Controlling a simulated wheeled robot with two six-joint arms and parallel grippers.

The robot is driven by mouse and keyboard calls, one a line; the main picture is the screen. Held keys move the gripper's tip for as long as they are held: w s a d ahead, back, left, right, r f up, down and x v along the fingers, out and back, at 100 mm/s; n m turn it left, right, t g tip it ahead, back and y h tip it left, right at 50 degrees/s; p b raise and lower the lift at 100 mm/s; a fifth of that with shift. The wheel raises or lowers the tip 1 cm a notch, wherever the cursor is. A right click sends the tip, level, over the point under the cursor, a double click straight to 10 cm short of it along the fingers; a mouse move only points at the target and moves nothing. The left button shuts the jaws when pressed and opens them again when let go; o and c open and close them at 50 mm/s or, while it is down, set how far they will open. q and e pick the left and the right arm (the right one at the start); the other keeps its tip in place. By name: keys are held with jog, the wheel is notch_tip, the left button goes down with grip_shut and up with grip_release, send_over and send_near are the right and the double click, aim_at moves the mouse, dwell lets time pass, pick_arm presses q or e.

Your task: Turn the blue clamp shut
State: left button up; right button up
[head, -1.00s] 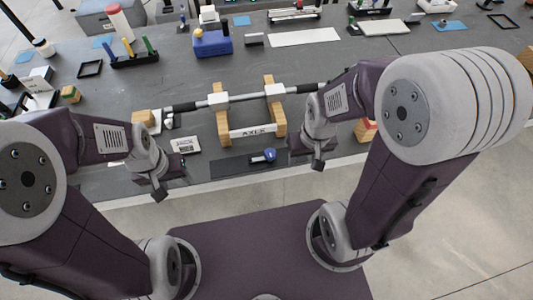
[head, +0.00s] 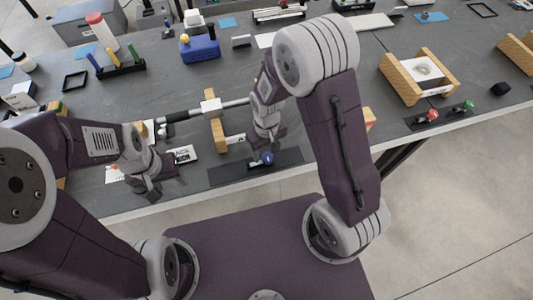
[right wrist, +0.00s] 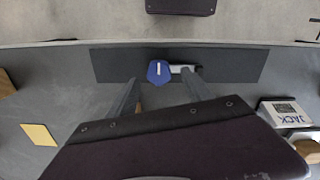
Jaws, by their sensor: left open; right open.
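The blue clamp (head: 267,158) sits on a dark flat strip (head: 230,173) near the table's front edge. In the right wrist view the clamp's blue head (right wrist: 158,72) shows a white mark, with a pale part on its right. My right gripper (head: 257,145) is beside the clamp in the head view. In the right wrist view its open fingers (right wrist: 160,84) point toward the clamp, one on each side of it in the picture. Whether they touch it or are level with it I cannot tell. My left gripper (head: 152,188) is open and empty, near the front edge at the left.
A wooden cradle (head: 216,134) holding a grey bar (head: 236,103) stands behind the clamp, partly hidden by my right arm. A label card (head: 184,154) lies to its left. Red (head: 432,115) and green (head: 468,105) knobs are at the right. A blue box (head: 200,48) stands further back.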

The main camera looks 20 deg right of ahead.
jog(key=shift+f, duration=0.75)
jog(key=shift+s+d+f, duration=0.15)
jog(key=shift+s+f, duration=0.1)
jog(key=shift+f, duration=0.05)
jog(key=shift+w, duration=0.1)
grip_shut()
